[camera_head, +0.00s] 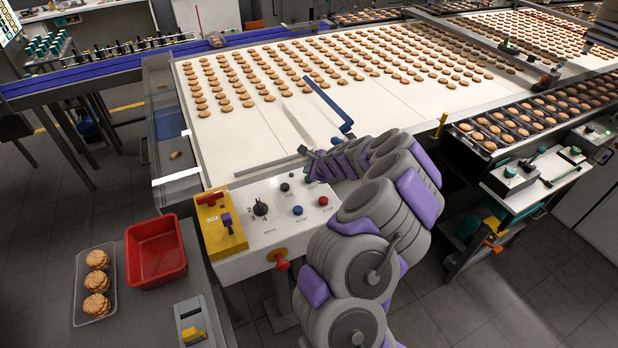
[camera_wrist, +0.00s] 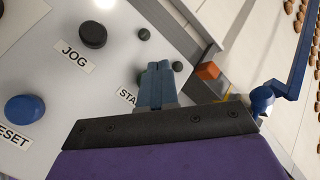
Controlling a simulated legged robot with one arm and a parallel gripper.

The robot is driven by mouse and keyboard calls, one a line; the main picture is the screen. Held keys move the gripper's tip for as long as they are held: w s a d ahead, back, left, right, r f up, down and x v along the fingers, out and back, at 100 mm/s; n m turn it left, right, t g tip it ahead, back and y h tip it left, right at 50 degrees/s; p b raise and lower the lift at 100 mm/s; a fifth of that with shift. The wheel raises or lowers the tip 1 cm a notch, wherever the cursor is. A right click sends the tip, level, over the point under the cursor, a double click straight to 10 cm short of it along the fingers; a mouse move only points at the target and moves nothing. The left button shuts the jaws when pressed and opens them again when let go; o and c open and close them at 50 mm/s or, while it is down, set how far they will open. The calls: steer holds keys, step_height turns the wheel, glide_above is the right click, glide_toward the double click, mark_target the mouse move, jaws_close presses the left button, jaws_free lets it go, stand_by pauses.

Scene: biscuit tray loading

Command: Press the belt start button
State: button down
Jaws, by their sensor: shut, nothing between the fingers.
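The control panel (camera_head: 262,240) stands at the near edge of the belt (camera_head: 250,135). In the wrist view the panel (camera_wrist: 45,65) carries a black button (camera_wrist: 93,36) labelled JOG and a blue button (camera_wrist: 24,108) labelled RESET. I cannot tell whether the tips touch the panel. In the head view my arm reaches over the panel's right end and largely hides the gripper.
A red knob (camera_head: 281,264) sticks out at the panel's front. A red bin (camera_head: 155,250) and biscuit tray (camera_head: 80,270) stand left.

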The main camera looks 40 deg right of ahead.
steer(key=shift+a, duration=0.15)
steer(key=shift+d+f, duration=0.55)
steer(key=shift+d, duration=0.25)
steer(key=shift+a+r, duration=0.15)
steer(key=shift+a, duration=0.2)
